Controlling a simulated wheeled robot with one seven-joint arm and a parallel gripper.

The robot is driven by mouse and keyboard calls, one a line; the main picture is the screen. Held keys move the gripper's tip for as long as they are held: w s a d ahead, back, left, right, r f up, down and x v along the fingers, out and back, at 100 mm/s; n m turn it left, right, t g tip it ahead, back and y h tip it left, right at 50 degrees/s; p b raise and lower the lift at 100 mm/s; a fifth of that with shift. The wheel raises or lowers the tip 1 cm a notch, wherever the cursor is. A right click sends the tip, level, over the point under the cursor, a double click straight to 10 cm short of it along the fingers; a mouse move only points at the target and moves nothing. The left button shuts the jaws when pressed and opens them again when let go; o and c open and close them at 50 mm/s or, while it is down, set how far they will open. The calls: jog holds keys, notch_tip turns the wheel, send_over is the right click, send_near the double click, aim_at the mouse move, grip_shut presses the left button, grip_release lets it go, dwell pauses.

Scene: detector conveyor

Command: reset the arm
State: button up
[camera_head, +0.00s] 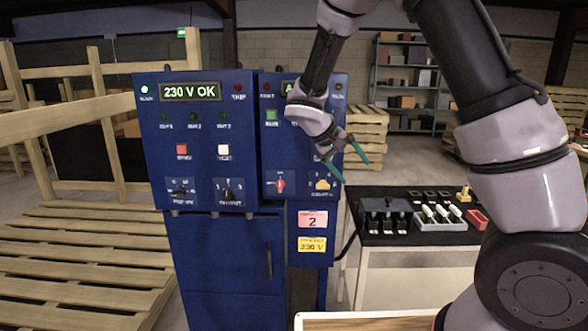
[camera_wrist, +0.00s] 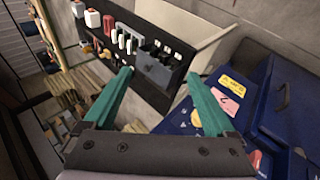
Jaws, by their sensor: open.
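My gripper (camera_head: 354,165) is open and empty, with two teal fingers spread apart. In the head view it hangs in front of the right part of the blue control cabinet (camera_head: 221,254), near the knobs. I cannot tell whether it touches the panel. In the wrist view the gripper (camera_wrist: 160,90) points toward the black-topped table, and nothing sits between its fingers. My arm comes down from the top of the head view and bends at the wrist. The cabinet's left panel has a display (camera_head: 190,91) reading "230 V OK". The right panel's display is mostly hidden by my arm.
Wooden pallets (camera_head: 75,262) lie left. A shelf (camera_head: 405,85) stands behind. A wooden-topped surface (camera_head: 365,321) is close in front.

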jog(key=s+d+r+m+t+y, duration=0.2)
jog(key=s+d+r+m+y, duration=0.1)
jog(key=s+r, duration=0.6)
jog(key=s+d+r+m+t+y, duration=0.2)
jog(key=s+d+r+y, duration=0.4)
jog(key=s+r, duration=0.4)
jog(key=s+m, duration=0.1)
jog(key=s, duration=0.2)
jog(key=shift+s+r, duration=0.3)
jog(key=shift+s, duration=0.05)
